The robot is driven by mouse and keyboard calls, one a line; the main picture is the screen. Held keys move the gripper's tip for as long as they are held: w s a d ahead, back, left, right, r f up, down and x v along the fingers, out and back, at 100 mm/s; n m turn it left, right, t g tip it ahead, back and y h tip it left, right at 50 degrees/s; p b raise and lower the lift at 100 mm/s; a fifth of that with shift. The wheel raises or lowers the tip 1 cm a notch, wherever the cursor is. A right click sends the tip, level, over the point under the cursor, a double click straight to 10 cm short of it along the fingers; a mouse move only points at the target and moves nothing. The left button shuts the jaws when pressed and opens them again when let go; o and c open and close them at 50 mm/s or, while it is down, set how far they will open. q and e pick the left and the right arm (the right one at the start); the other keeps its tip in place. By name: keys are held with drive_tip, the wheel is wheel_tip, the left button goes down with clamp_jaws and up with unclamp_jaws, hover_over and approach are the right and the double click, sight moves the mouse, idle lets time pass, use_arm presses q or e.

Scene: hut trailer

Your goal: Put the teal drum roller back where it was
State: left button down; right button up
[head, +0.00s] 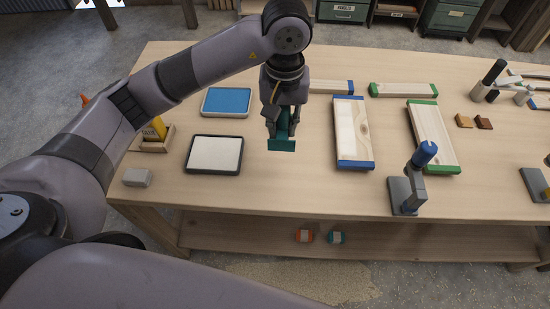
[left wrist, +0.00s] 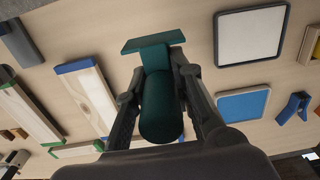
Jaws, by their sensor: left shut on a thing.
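The teal drum roller (head: 282,143) is in my left gripper (head: 284,112), held over the workbench between the white tray and the blue-ended board. In the left wrist view its dark green drum (left wrist: 159,108) lies between the fingers of my left gripper (left wrist: 160,75), with a flat teal plate beyond the fingertips. The fingers are shut on it. I cannot tell its exact height above the bench. My right gripper is not in view.
A black-rimmed white tray (head: 214,154) and a blue tray (head: 226,101) lie left. Blue-ended (head: 352,130) and green-ended boards (head: 432,130) lie right. A blue-topped tool on a grey stand (head: 405,193) stands at the front edge. Bare bench (head: 290,185) lies in front.

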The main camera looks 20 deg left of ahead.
sight(281, 138)
use_arm(q)
wheel_tip(281, 138, down, 4)
drive_tip(key=shift+s+a+f, duration=0.1)
drive_tip(key=shift+f, duration=0.05)
wheel_tip(281, 138, down, 6)
drive_tip(key=shift+f+p, duration=0.15)
drive_tip(key=shift+p, duration=0.8)
wheel_tip(281, 138, down, 4)
drive_tip(key=shift+r+p, duration=0.1)
drive_tip(key=shift+p, duration=0.4)
drive_tip(key=shift+a+f, duration=0.1)
drive_tip(key=shift+f, duration=0.1)
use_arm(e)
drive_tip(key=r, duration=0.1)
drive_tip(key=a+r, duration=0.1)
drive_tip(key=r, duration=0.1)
use_arm(q)
drive_tip(key=shift+f+b, duration=0.2)
drive_tip(key=shift+b, duration=0.1)
drive_tip(key=c, duration=1.4)
unclamp_jaws()
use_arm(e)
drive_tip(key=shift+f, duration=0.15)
use_arm(q)
drive_tip(key=shift+r, duration=0.15)
